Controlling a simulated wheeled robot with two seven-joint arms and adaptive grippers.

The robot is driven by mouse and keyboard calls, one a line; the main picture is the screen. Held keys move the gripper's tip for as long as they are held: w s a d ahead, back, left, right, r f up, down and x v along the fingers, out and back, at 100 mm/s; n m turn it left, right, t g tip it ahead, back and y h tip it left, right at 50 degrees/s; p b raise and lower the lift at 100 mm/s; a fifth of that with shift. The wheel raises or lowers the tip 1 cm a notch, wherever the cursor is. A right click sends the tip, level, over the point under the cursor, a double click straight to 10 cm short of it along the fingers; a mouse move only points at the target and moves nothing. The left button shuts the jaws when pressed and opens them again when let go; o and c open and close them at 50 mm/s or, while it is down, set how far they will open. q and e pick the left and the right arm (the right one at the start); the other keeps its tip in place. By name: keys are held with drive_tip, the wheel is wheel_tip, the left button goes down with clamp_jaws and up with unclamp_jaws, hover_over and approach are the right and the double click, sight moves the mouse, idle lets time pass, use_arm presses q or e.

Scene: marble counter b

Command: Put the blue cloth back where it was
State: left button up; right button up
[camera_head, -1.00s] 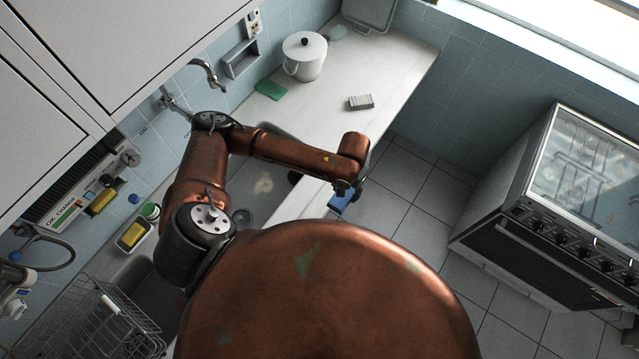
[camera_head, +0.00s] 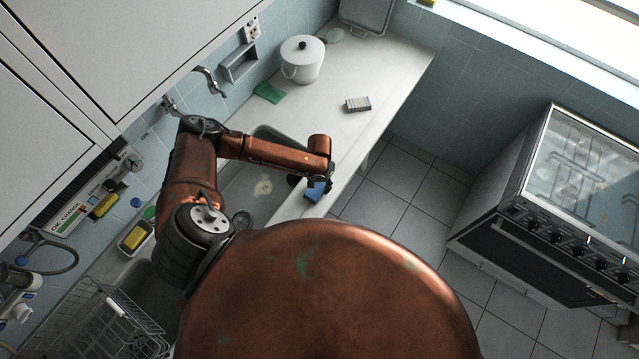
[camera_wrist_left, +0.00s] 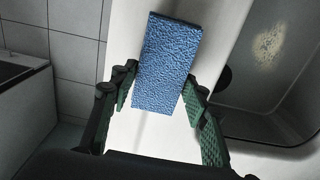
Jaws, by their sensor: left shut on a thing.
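The blue cloth (camera_head: 316,192) is a thick, rough-textured blue block, and it fills the middle of the left wrist view (camera_wrist_left: 168,60). My left gripper (camera_head: 321,184) is shut on it, with one green-padded finger on each side in the left wrist view (camera_wrist_left: 165,103). The cloth is over the white counter's front strip (camera_head: 342,192), beside the sink. I cannot tell whether it touches the surface. My right gripper is not in view.
The sink basin (camera_wrist_left: 262,75) lies right of the cloth in the left wrist view. A green cloth (camera_head: 269,92), a white lidded pot (camera_head: 303,60) and a small striped box (camera_head: 358,104) stand on the counter farther back. A wire rack (camera_head: 105,320) is at lower left.

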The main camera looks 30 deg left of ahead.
sight(320, 185)
use_arm(q)
drive_tip(key=shift+f, duration=0.2)
drive_tip(key=shift+f, duration=0.2)
drive_tip(key=o, duration=1.1)
drive_tip(key=shift+r, duration=0.1)
drive_tip(key=shift+w+r, duration=0.1)
drive_tip(key=shift+r, duration=0.4)
wheel_tip(320, 185, up, 11)
drive_tip(key=b, duration=0.1)
drive_tip(key=shift+r, duration=0.15)
